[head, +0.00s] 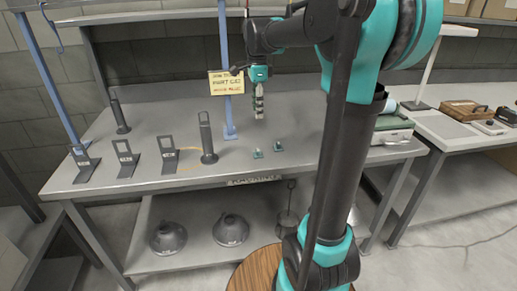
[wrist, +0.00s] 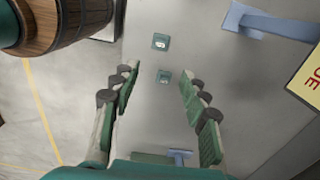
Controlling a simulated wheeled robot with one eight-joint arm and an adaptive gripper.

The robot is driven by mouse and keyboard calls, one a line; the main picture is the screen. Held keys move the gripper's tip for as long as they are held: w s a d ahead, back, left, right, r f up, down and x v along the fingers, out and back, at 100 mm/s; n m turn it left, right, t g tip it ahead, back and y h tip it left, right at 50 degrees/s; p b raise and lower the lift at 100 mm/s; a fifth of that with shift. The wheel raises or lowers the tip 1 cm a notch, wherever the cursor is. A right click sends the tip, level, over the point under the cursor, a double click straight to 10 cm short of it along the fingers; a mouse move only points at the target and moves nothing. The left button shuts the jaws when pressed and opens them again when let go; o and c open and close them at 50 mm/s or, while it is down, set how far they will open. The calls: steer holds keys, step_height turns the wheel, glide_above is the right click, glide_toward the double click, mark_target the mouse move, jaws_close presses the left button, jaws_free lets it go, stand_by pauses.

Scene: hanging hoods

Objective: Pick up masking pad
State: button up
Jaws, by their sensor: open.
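My gripper (head: 259,114) points down above the bench, behind the pads in the head view. Its green-padded fingers (wrist: 159,74) are spread, with nothing held.
A blue post (head: 226,70) rises close left of my gripper, beside a yellow sign (head: 226,83). Dark upright holders (head: 124,157) stand along the bench's left part. Grey hoods (head: 231,229) sit on the lower shelf. A round wooden top (head: 252,272) stands in front.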

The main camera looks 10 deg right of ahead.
mark_target(258, 150)
step_height(258, 150, down, 17)
steer(key=shift+w+d+f, duration=0.1)
steer(key=shift+d, duration=0.05)
stand_by(0.5)
steer(key=c, duration=1)
